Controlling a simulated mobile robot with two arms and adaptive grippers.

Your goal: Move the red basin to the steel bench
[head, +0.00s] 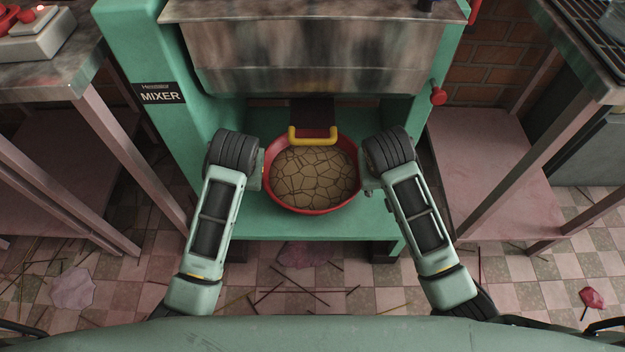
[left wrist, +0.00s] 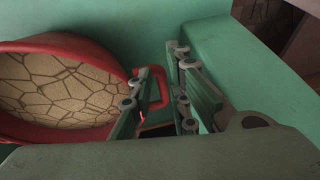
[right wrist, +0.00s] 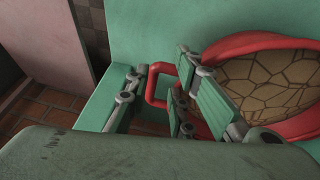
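The red basin (head: 312,210) sits on the green lower shelf of the mixer, filled with a cracked brown mass. My left gripper (head: 262,163) is at its left side and my right gripper (head: 365,185) at its right side. In the left wrist view, the fingers (left wrist: 160,100) are apart, with a red side handle (left wrist: 161,88) between them. In the right wrist view, the fingers (right wrist: 158,98) are also apart around the other red handle (right wrist: 154,88). Metal-topped benches stand left (head: 50,78) and right (head: 570,50); I cannot tell which is the steel bench.
The mixer's metal trough (head: 320,65) hangs above the basin, and a yellow handle (head: 313,141) stands at its back rim. The mixer's green side wall (head: 180,115) is close on the left. A red-topped device (head: 35,32) occupies the left bench. Sticks litter the tiled floor.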

